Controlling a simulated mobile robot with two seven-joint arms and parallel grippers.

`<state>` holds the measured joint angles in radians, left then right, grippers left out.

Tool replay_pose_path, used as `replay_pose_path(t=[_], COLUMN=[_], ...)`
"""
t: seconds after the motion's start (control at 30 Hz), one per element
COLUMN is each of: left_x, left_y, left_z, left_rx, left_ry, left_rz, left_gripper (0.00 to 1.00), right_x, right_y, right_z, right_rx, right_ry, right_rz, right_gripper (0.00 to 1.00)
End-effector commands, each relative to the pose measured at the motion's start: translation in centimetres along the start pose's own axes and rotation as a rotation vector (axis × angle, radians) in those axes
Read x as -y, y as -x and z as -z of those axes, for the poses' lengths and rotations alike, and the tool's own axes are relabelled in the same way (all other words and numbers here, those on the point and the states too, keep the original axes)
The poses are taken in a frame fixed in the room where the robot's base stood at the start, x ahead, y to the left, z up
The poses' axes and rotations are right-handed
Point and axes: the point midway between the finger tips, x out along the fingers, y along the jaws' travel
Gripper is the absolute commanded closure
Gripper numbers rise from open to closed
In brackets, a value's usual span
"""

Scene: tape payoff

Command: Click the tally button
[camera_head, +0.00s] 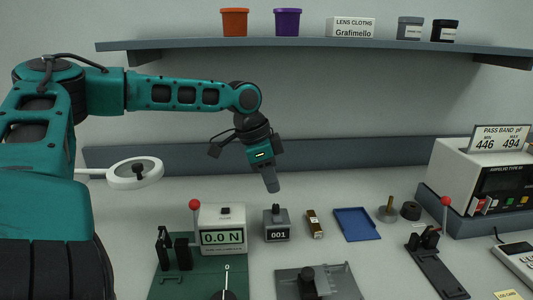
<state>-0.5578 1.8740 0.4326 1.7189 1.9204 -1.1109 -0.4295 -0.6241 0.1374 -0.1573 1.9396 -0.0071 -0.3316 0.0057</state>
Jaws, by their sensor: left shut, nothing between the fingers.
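The tally counter (277,235) is a small dark grey box on the bench with a white display reading 001. Its button (276,209) is a small knob on top. My left gripper (271,186) points down, its fingers together and empty. In the picture its tips are just above the button and slightly left, with a visible gap between them. The exact distance in depth is hard to tell. My right gripper is not in view.
A force gauge (222,237) reading 0.0 N stands left of the counter, with a red-knobbed lever (195,205). A grey fixture (345,284) lies in front. A shelf (300,43) runs above.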

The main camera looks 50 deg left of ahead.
Motion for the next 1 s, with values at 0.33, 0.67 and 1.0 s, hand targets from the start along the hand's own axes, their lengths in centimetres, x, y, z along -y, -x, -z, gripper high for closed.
replay_pose_path(t=[0.33, 0.67, 1.0], left_x=[0.1, 0.1, 0.1], left_y=[4.6, 4.9, 4.9], left_z=[0.1, 0.1, 0.1], left_rx=[-0.002, -0.001, -0.001], left_ry=[0.0, 0.0, 0.0], left_rz=[0.001, 0.001, 0.001], left_gripper=[1.0, 1.0, 1.0], right_x=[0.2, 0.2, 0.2], right_y=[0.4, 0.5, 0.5], right_z=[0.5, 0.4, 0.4], right_rx=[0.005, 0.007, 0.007], right_ry=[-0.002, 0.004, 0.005], right_rz=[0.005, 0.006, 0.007], right_gripper=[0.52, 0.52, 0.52])
